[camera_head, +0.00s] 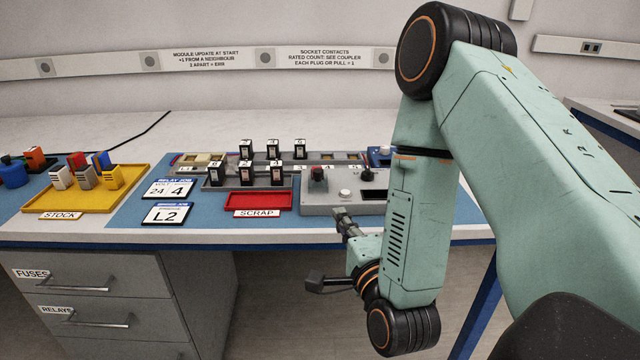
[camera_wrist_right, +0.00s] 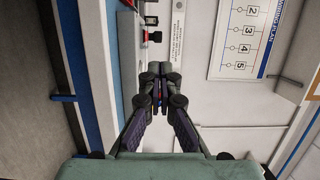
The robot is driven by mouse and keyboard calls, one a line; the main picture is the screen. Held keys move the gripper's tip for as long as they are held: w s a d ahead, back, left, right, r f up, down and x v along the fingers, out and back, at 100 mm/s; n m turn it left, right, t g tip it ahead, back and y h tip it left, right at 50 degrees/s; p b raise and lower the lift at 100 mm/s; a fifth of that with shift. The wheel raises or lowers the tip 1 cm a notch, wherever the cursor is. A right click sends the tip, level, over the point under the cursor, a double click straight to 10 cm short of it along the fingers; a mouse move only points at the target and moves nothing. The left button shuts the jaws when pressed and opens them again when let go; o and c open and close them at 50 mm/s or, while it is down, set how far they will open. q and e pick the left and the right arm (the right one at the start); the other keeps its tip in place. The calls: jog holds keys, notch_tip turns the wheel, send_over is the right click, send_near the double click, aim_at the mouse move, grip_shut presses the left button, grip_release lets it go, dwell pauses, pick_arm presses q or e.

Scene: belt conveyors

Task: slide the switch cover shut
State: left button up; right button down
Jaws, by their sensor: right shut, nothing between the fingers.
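A grey control box (camera_head: 325,208) stands at the front of the bench, right of the red SCRAP tray. It carries a dark knob with a red part (camera_head: 318,175), a pale round button (camera_head: 345,193) and a dark piece (camera_head: 367,174) at its right. A dark strip lies below that piece, partly behind my right arm; I cannot tell which part is the switch cover or how far it is shut. My right gripper (camera_head: 341,213) is at the box's front edge, shut and empty. In the wrist view its fingers (camera_wrist_right: 160,70) meet with nothing between them. My left gripper is out of view.
The red SCRAP tray (camera_head: 265,200) and black relays (camera_head: 246,174) on grey rails sit left of the box. A yellow STOCK tray (camera_head: 75,203) holds coloured parts farther left. Job cards (camera_head: 167,213) lie between. My right arm hides the bench's right part.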

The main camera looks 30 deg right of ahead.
aim_at(319, 175)
jog(key=x, duration=0.8)
jog(key=d+b+x, duration=0.1)
jog(key=x, duration=0.4)
jog(key=shift+s+f, duration=0.1)
jog(key=shift+f, duration=0.1)
jog(key=shift+w+a, duration=0.1)
jog(key=shift+w, duration=0.4)
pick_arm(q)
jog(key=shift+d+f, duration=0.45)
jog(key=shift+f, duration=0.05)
pick_arm(e)
jog(key=shift+d, duration=0.2)
